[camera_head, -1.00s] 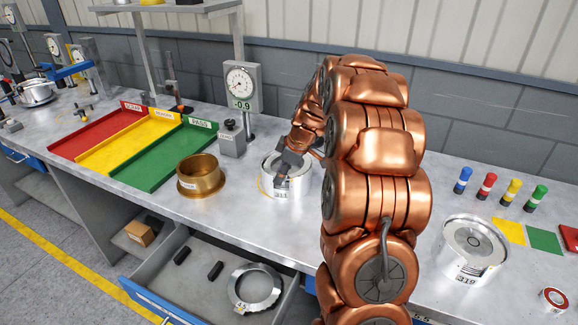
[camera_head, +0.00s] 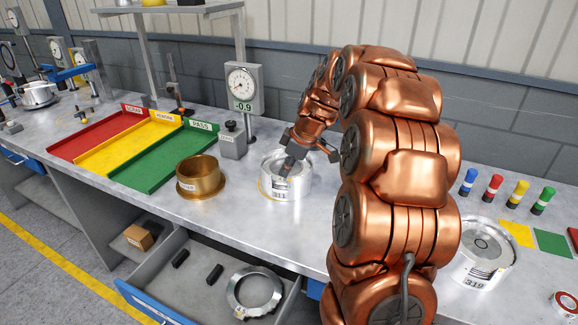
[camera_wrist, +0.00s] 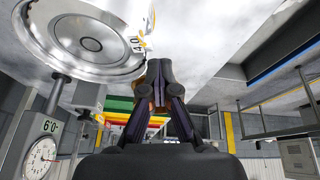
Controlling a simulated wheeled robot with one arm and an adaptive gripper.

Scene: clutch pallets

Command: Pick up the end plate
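I cannot tell for sure which part is the end plate. A silver cup-shaped housing marked 311 (camera_head: 274,196) stands on the bench, and a round silver part with a dark centre fills the upper left of the wrist view (camera_wrist: 85,42). A silver ring with a tag (camera_head: 254,290) lies in the open drawer. My gripper (camera_head: 305,158) is above the rear right of the housing and hides part of its top. In the wrist view its fingers (camera_wrist: 159,68) run close together beside the round part's tag. I cannot make out whether they hold anything.
A brass flanged cup (camera_head: 200,178) stands left of the housing, and a dial gauge (camera_head: 243,88) behind it. The green tray (camera_head: 165,158) lies further left. Another silver housing, marked 319 (camera_head: 483,252), is at right. The open drawer (camera_head: 200,258) juts out in front.

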